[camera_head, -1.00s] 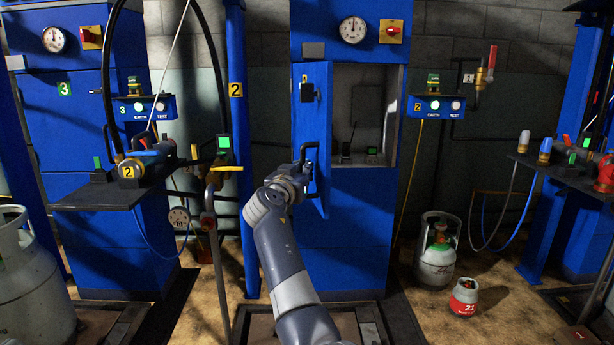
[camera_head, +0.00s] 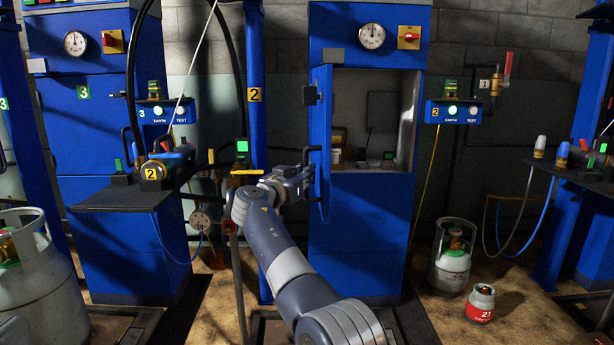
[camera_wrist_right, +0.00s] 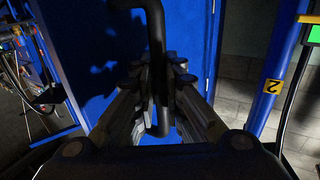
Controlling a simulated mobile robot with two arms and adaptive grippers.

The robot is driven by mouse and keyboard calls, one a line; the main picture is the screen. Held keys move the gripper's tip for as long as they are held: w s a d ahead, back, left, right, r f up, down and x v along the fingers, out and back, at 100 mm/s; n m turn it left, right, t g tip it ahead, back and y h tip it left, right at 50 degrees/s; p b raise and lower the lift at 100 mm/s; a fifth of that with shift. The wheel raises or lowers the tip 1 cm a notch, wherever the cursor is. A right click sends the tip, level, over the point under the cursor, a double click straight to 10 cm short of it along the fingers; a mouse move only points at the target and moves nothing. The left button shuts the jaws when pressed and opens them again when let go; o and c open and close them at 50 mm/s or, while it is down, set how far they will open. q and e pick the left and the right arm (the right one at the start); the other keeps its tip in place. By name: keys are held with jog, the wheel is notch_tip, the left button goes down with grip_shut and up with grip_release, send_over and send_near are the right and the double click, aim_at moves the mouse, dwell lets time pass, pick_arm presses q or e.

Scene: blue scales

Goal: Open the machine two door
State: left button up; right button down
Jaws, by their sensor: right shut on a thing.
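The blue door (camera_head: 321,130) of machine two stands swung open on its left side, seen nearly edge-on in the head view. Its black bar handle (camera_head: 307,155) is on the outer face. My right gripper (camera_head: 304,178) is shut on the handle's lower part. In the right wrist view the handle (camera_wrist_right: 156,40) runs down between the fingers of my right gripper (camera_wrist_right: 158,95), in front of the blue door face (camera_wrist_right: 95,40). The grey cabinet interior (camera_head: 375,85) is exposed, with small items on its floor. My left gripper is not in view.
A black side table (camera_head: 120,197) with fittings stands left of the door, near a blue post (camera_head: 256,130). A large gas cylinder (camera_head: 30,260) is at the far left. Two small cylinders (camera_head: 453,265) (camera_head: 480,303) stand on the floor at right.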

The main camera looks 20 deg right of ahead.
jog(key=shift+a+f, duration=0.25)
jog(key=shift+f, duration=0.3)
jog(key=c, duration=1.7)
grip_release()
jog(key=shift+s+a+r, duration=0.1)
jog(key=shift+r, duration=0.05)
jog(key=shift+o, duration=0.2)
jog(key=shift+r, duration=0.25)
jog(key=v, duration=0.7)
jog(key=shift+s, duration=0.2)
